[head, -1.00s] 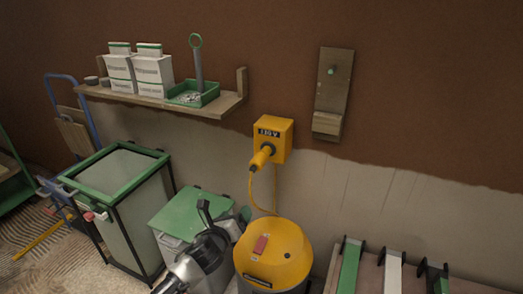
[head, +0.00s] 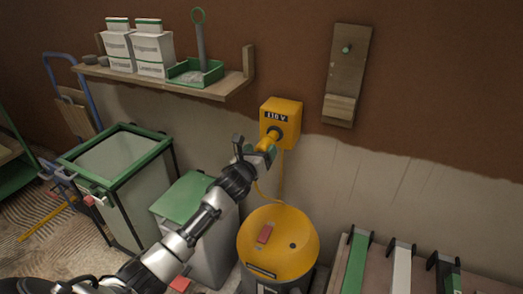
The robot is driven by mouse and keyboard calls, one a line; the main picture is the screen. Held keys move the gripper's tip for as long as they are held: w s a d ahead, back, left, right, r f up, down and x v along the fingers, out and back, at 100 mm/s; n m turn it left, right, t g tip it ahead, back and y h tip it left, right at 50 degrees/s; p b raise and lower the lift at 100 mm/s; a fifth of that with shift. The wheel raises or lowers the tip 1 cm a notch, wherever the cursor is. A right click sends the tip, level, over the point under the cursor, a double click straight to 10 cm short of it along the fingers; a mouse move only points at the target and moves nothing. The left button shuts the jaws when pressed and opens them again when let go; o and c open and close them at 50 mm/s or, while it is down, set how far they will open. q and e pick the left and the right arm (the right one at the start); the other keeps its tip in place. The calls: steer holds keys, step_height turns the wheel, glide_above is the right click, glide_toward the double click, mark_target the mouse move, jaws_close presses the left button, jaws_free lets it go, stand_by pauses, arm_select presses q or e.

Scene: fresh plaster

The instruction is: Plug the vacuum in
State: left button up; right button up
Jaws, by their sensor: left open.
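A yellow socket box (head: 281,115) marked 110 V is fixed to the wall. A yellow plug (head: 266,144) sits at the round outlet on its front; I cannot tell how deep it is in. A thin yellow cable (head: 281,180) hangs from there toward the vacuum (head: 277,243), which has a yellow lid and stands on the floor below. My left gripper (head: 254,150) is open, with its fingers at the plug's back end, one on either side; it hides part of the plug, and contact is unclear. My right gripper is out of view.
A wooden shelf (head: 160,82) with boxes and a green tray is at upper left. A green-lidded bin (head: 184,208) and a green-framed bin (head: 125,151) stand left of the vacuum. A wooden board (head: 346,70) hangs right of the socket. A rack with tools (head: 398,268) is lower right.

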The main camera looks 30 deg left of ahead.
mark_target(268, 140)
arm_select(q)
steer(key=shift+w, duration=0.55)
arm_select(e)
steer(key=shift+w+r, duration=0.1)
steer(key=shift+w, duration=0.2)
arm_select(q)
steer(key=c, duration=1.3)
steer(key=shift+w, duration=0.3)
steer(key=w+b, duration=0.2)
steer(key=w, duration=0.1)
steer(key=shift+w+a+f, duration=0.1)
steer(key=shift+w+a, duration=0.05)
steer(key=shift+w, duration=0.4)
steer(key=shift+r, duration=0.25)
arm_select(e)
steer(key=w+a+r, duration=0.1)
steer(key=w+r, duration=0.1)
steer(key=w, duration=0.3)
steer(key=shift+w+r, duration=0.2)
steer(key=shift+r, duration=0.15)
